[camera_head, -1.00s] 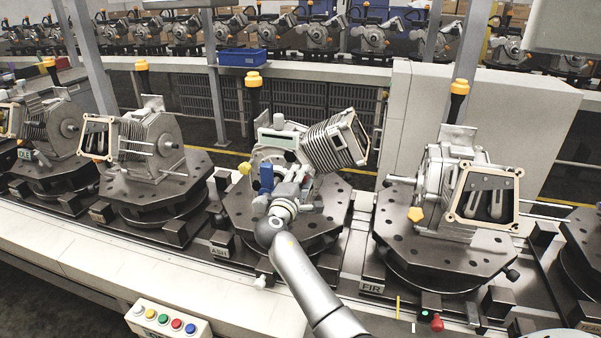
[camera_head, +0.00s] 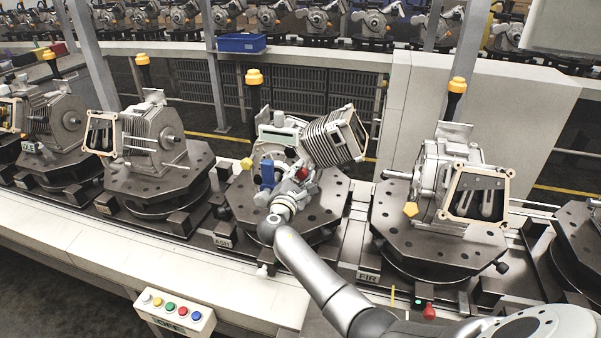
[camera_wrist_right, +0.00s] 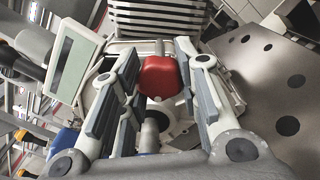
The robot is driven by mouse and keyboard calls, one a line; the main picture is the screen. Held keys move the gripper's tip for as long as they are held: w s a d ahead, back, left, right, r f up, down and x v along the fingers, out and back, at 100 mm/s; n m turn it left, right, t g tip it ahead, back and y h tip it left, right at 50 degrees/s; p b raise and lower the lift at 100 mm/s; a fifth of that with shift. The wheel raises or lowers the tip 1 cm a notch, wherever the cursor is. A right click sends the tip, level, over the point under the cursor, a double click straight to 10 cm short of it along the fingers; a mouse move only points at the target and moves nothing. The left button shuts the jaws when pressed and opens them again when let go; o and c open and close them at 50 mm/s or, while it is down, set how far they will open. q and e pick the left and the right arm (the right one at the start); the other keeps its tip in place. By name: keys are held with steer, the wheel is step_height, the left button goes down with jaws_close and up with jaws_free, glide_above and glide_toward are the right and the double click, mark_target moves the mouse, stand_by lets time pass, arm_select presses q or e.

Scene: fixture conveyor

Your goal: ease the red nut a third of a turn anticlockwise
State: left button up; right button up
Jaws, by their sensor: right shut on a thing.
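The red nut (camera_wrist_right: 160,76) shows in the right wrist view, between the two fingers of my right gripper (camera_wrist_right: 157,88). The gripper is shut on it. In the head view, a bit of red nut (camera_head: 303,174) shows beside my right gripper (camera_head: 293,184), below the ribbed cylinder of the engine (camera_head: 270,150). That engine stands on the dark octagonal fixture plate marked ASH (camera_head: 245,205). My left gripper is not in view.
The ribbed cylinder (camera_head: 335,138) juts out just above my gripper. A blue part (camera_head: 267,173) is close on its left. Another engine (camera_head: 445,180) stands right, on the FIR plate. A button box (camera_head: 175,312) is at the front. A yellow-capped post (camera_head: 254,80) rises behind.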

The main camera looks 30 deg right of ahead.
stand_by(0.4)
steer(key=o, duration=1)
steer(key=v, duration=1.2)
